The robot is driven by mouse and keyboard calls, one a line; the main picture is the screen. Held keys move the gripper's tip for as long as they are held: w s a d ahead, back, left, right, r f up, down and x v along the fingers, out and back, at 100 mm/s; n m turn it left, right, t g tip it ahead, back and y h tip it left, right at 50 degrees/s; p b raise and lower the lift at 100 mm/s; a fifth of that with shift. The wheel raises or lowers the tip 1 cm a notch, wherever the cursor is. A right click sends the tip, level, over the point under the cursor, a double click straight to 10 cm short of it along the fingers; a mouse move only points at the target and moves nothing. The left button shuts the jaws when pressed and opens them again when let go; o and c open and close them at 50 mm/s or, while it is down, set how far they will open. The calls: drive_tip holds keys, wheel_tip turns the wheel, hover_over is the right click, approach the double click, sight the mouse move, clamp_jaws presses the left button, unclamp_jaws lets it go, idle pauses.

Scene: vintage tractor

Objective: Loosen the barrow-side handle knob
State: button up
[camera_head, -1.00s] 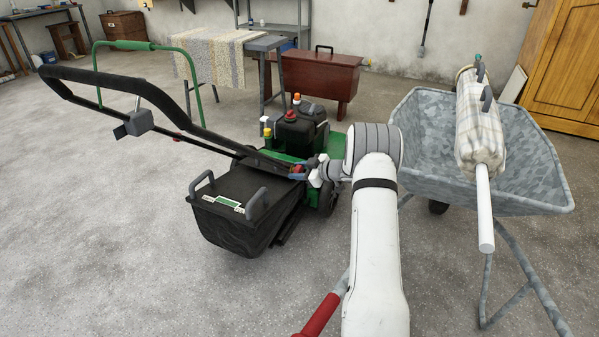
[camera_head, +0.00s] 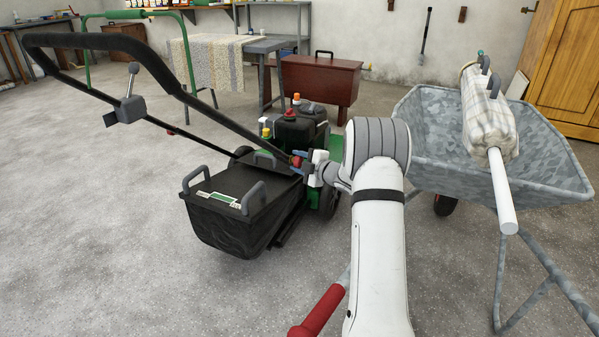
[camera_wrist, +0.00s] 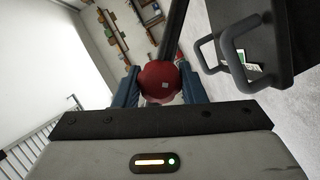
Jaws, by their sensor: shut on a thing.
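The red handle knob (camera_head: 296,161) sits at the lower end of the black mower handlebar, on the side towards the wheelbarrow. The mower handlebar (camera_head: 180,88) slopes up to the left. The knob's stem is hidden.
The black grass bag (camera_head: 240,215) with grey handles hangs close below the knob. The grey wheelbarrow (camera_head: 545,165), holding a plaid-covered object (camera_head: 487,120), stands right of my arm. A red-gripped bar (camera_head: 320,310) is at the bottom. Open floor lies left.

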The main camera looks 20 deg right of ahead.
drive_tip(key=n+t, duration=0.1)
drive_tip(key=n, duration=0.2)
drive_tip(key=shift+f+t+b, duration=0.1)
drive_tip(key=shift+t+b, duration=0.2)
drive_tip(key=shift+b, duration=0.05)
drive_tip(key=shift+a+n+t+y, duration=0.1)
drive_tip(key=shift+n+t+y, duration=0.45)
drive_tip(key=shift+n, duration=1.45)
drive_tip(key=o, duration=1)
drive_tip(key=p+v, duration=0.2)
drive_tip(key=v, duration=0.5)
drive_tip(key=shift+s, duration=0.35)
drive_tip(key=shift+f+p, duration=0.1)
drive_tip(key=shift+p, duration=0.2)
